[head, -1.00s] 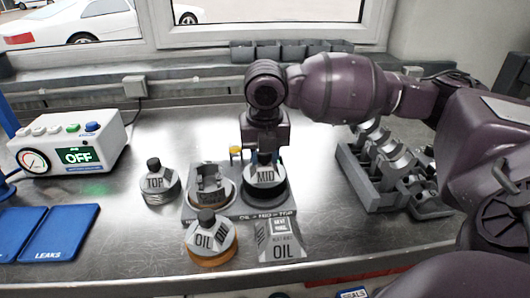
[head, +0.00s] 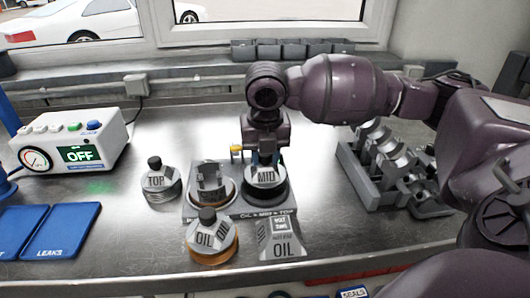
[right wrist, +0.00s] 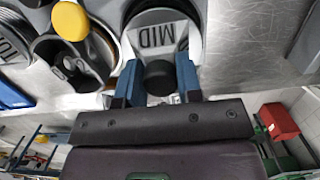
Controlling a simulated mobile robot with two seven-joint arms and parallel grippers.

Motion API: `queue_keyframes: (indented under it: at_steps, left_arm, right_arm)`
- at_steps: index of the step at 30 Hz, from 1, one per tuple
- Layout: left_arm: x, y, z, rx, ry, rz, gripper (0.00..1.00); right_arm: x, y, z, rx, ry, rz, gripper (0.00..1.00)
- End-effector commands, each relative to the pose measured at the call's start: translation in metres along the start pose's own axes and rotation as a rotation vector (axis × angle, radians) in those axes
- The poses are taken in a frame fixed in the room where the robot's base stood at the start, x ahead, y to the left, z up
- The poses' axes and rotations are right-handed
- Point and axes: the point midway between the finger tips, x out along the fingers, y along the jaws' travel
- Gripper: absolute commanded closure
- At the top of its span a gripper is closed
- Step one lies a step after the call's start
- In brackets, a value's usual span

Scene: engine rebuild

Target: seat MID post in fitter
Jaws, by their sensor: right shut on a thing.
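The MID post (head: 265,177) is a pale round cap with a black knob. It is over the dark round seat at the right end of the grey fitter (head: 240,213), appearing upright; whether it is fully down I cannot tell. My right gripper (head: 265,158) points down with its blue fingers shut on the knob. The right wrist view also shows the MID post (right wrist: 158,35) and the fingers on both sides of its knob. A grey piston-like part (head: 209,180) stands at the fitter's left end. My left gripper is not in view.
The TOP post (head: 160,182) stands left of the fitter and the OIL post (head: 210,241) stands in front. An OIL sign (head: 283,243) leans beside it. A grey rack (head: 375,185) stands right. A box reading OFF (head: 75,140) and blue pads (head: 60,230) are left.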

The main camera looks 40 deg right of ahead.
Motion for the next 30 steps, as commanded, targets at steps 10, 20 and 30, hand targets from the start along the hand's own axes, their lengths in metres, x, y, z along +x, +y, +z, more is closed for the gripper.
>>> queue_keyframes:
  at_steps: [10,20,30]
  left_arm:
    - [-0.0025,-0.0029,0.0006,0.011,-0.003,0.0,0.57]
    - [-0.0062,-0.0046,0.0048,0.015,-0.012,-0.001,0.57]
    - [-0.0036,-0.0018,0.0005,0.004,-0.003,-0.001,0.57]
  right_arm:
    - [0.0035,0.0001,-0.0005,0.0,0.0,0.001,1.0]
    - [0.0063,0.0001,-0.0007,0.0,-0.001,0.001,1.0]
    - [0.0063,0.0002,-0.0007,0.0,-0.001,0.001,1.0]
